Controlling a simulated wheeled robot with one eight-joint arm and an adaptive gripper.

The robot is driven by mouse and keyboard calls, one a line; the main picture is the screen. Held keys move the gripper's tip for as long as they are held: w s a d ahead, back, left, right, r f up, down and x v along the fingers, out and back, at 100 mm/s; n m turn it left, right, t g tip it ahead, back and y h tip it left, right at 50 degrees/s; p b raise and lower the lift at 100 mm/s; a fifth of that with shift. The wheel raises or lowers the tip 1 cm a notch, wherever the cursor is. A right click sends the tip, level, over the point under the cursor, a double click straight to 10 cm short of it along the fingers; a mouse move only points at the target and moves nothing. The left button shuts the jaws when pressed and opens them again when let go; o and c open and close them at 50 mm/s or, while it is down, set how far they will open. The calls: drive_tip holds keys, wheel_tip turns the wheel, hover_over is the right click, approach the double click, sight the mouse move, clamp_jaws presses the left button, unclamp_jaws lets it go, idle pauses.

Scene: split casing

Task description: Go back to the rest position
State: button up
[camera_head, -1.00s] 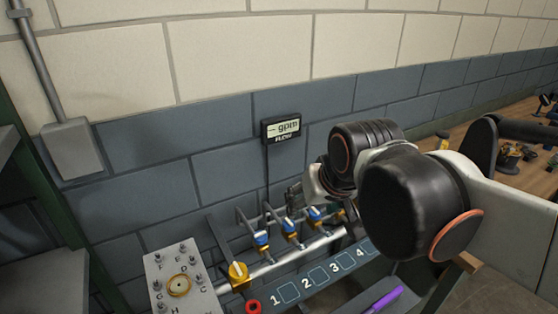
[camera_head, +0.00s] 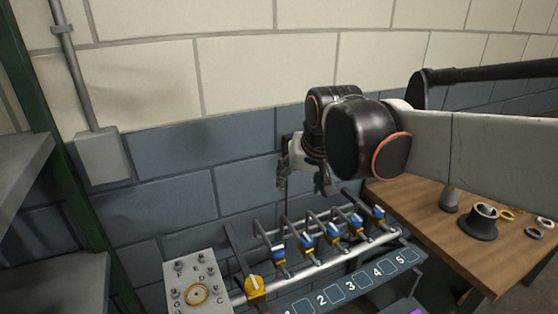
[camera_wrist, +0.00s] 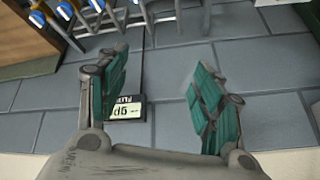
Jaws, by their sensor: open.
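My gripper (camera_wrist: 158,88) is open and empty in the wrist view, its two green-padded fingers spread apart in front of the blue-grey block wall. In the head view my gripper (camera_head: 305,182) hangs from the raised arm, close to the wall and above the pipe rack. The arm hides part of the wall there. A flow display (camera_wrist: 126,110) shows upside down between the fingers in the wrist view; my arm covers it in the head view.
A pipe rack (camera_head: 330,259) with several blue-and-yellow valves stands below my gripper, with a numbered strip (camera_head: 345,292) in front. A lettered plate (camera_head: 197,284) is at its left. A wooden table (camera_head: 428,226) with metal parts is at right. Grey shelves (camera_head: 48,262) stand at far left.

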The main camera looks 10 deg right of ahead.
drive_tip(key=s+d+f+b, duration=0.1)
drive_tip(key=s+d+f, duration=0.1)
drive_tip(key=s, duration=0.4)
drive_tip(key=s+d+f+n, duration=0.1)
drive_tip(key=s+d+f, duration=0.1)
drive_tip(key=s+f, duration=0.2)
drive_tip(key=s+d+f+t+b, duration=0.1)
drive_tip(key=s+d+f, duration=0.1)
drive_tip(key=s, duration=0.6)
drive_tip(key=shift+s+d+f+n+h+b, duration=0.15)
drive_tip(key=shift+d+f+n+h+b, duration=0.2)
drive_tip(key=shift+f, duration=0.45)
drive_tip(key=shift+a, duration=0.1)
